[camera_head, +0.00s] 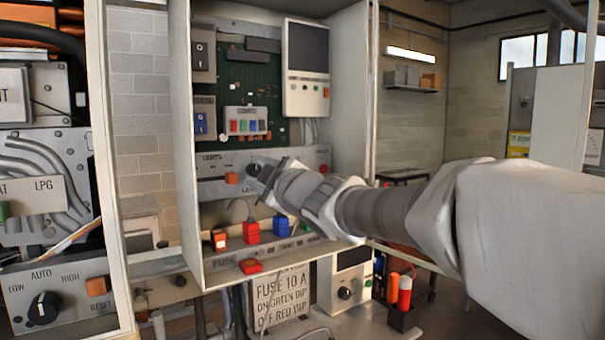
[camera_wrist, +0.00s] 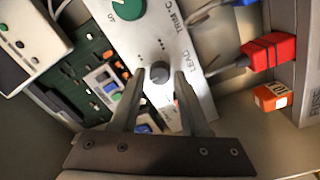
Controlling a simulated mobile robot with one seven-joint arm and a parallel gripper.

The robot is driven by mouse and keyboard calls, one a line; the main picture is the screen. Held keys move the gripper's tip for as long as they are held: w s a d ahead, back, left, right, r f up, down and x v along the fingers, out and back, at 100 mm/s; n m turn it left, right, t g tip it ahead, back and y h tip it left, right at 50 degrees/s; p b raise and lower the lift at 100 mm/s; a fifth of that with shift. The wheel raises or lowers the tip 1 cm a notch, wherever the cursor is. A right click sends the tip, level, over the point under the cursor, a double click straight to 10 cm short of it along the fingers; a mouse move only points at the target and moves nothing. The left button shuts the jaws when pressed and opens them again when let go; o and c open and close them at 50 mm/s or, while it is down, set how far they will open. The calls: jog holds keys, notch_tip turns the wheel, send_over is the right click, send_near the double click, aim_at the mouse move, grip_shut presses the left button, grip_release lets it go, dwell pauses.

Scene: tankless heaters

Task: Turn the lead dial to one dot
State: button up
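The lead dial (camera_wrist: 160,72) is a small dark grey round knob on a light grey panel (camera_wrist: 180,48), with the word LEAD printed beside it. Small black dot marks sit around the dial; its pointer is too small to read. My gripper (camera_wrist: 161,80) is open, its two fingers on either side of the dial, with a narrow gap seeming to show; contact cannot be told. In the head view my gripper (camera_head: 262,172) is at the panel inside the open cabinet, and it largely hides the dial there.
A green dial (camera_wrist: 127,8) marked TRIM °C is on the same panel. A red block (camera_wrist: 270,52) and an orange block (camera_wrist: 272,97) are to the right in the wrist view. A circuit board (camera_head: 245,85) and white control box (camera_head: 306,65) are above the panel.

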jog(key=p+v, duration=0.1)
jog(key=v, duration=1.6)
jog(key=shift+s+p, duration=0.2)
jog(key=shift+p, duration=0.2)
jog(key=shift+d+f, duration=0.1)
jog(key=shift+d, duration=0.05)
